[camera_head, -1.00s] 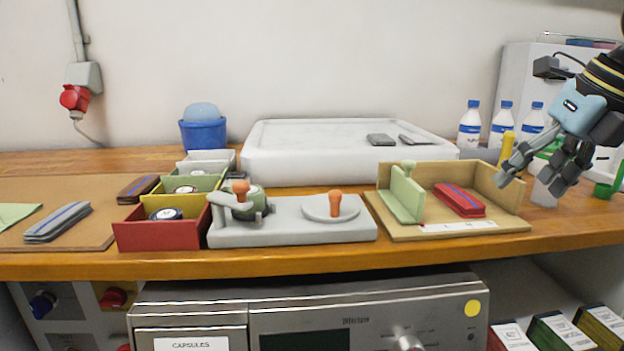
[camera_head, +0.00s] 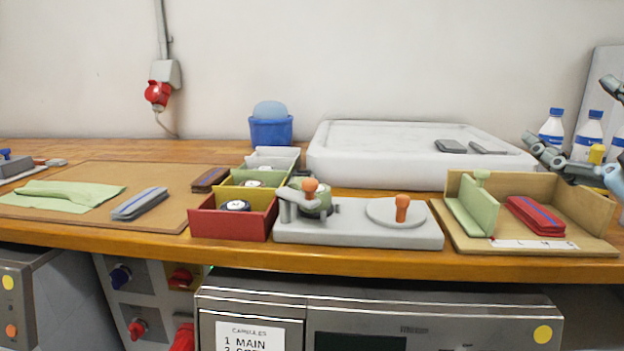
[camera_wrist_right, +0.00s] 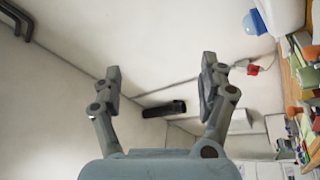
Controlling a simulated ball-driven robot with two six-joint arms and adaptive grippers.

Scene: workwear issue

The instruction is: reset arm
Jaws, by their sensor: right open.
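My right gripper (camera_head: 572,116) is at the right edge of the head view, cut off by the frame. Its grey fingers point left, in front of the bottles and above the right end of the worktop. In the right wrist view the right gripper (camera_wrist_right: 160,68) has its two fingers spread wide with nothing between them. My left gripper is not in view.
A wooden tray (camera_head: 465,243) with a red folded pouch (camera_head: 537,216) is below the right gripper. Bottles (camera_head: 587,137) stand behind it. A grey fixture (camera_head: 350,237), coloured bins (camera_head: 230,225) and a white slab (camera_head: 400,175) fill the middle. A brown mat (camera_head: 150,215) lies left.

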